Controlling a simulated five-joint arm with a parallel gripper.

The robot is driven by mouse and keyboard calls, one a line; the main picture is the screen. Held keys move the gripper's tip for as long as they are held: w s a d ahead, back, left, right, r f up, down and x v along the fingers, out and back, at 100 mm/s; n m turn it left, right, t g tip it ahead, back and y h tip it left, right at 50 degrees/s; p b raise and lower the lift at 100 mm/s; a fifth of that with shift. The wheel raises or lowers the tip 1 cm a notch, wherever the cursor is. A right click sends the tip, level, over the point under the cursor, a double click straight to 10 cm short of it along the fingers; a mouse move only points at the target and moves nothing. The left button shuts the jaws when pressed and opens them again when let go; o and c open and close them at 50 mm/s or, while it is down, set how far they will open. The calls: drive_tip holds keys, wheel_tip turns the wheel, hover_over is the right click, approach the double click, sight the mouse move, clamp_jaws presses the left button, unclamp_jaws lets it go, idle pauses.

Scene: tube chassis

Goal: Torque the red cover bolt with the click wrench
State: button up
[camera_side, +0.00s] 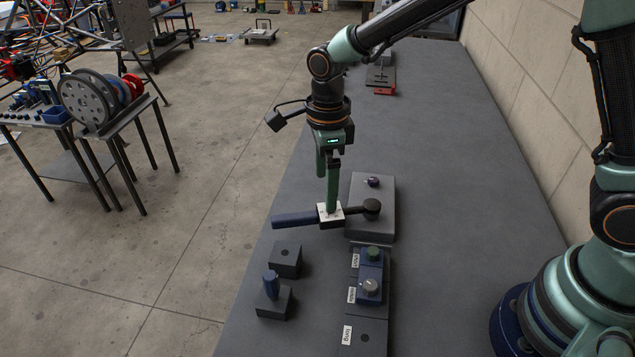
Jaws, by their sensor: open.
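The click wrench, with a blue handle (294,218), a white block at its middle and a dark round head (371,207), lies across the left edge of a grey plate (383,228). Its head is over the plate; what lies under the head is hidden. My gripper (328,200) points down at the white block, its fingers apart. One green finger reaches the block; I cannot tell whether it touches. A small purple bolt (373,182) stands on the plate behind the head. I cannot make out a red bolt on the plate.
A labelled dark rack (361,318) in front of the plate holds a green-topped and a grey-topped piece. Two dark blocks (286,260) stand to its left, one holding a blue peg (270,284). A red-fronted item (384,91) lies far back.

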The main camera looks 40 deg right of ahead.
wheel_tip(320, 180, up, 4)
drive_tip(key=shift+r, duration=0.55)
drive_tip(key=shift+c, duration=0.6)
drive_tip(key=shift+r, duration=0.1)
drive_tip(key=c, duration=0.5)
drive_tip(key=shift+a+n, duration=0.25)
drive_tip(key=shift+n, duration=0.25)
drive_tip(key=c, duration=0.5)
drive_tip(key=shift+w+a+f+n, duration=0.1)
drive_tip(key=shift+a+f+n, duration=0.25)
drive_tip(key=shift+n, duration=0.35)
clamp_jaws()
drive_tip(key=n, duration=1.3)
approach(288, 226)
drive_tip(key=s, duration=0.2)
drive_tip(key=shift+a+f+n, duration=0.15)
drive_tip(key=shift+f+n, duration=0.25)
drive_tip(key=shift+f, duration=0.9)
drive_tip(key=shift+a+f+n, duration=0.2)
drive_tip(key=shift+f+n, duration=0.2)
drive_tip(key=shift+f, duration=0.85)
drive_tip(key=shift+a+f+n, duration=0.15)
drive_tip(key=shift+f+n, duration=0.25)
drive_tip(key=shift+f, duration=0.9)
